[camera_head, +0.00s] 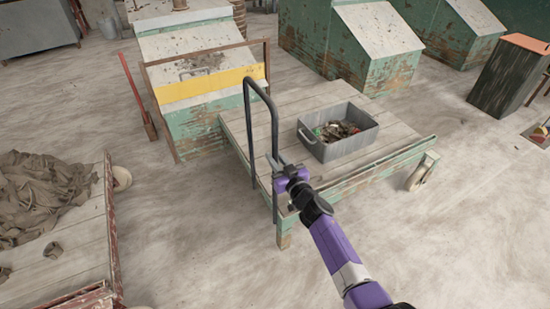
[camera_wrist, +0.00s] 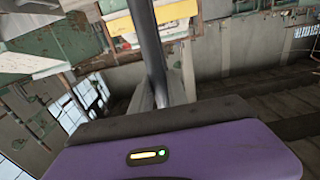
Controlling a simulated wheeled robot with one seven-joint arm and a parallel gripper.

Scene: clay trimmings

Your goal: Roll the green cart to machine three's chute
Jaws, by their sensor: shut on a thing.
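The green cart (camera_head: 360,180) has a worn plank deck, chipped green sides and a dark upright loop handle (camera_head: 248,130) at its left end. A grey bin (camera_head: 340,147) with scraps in it stands on the deck. My gripper (camera_head: 278,168) is shut on the handle's near upright. In the wrist view the dark handle bar (camera_wrist: 147,50) rises from between the fingers (camera_wrist: 160,95). Green machines with sloped grey tops stand behind: one with a yellow band (camera_head: 210,85) just beyond the cart, others at the back. No number is legible, so I cannot tell which is machine three.
A reddish cart (camera_head: 108,215) with a heap of grey-brown cloth or clay (camera_head: 45,190) stands at the left. A red-handled tool (camera_head: 135,95) leans by the yellow-banded machine. A dark block with an orange top (camera_head: 510,75) stands at the right. The floor right and front is open.

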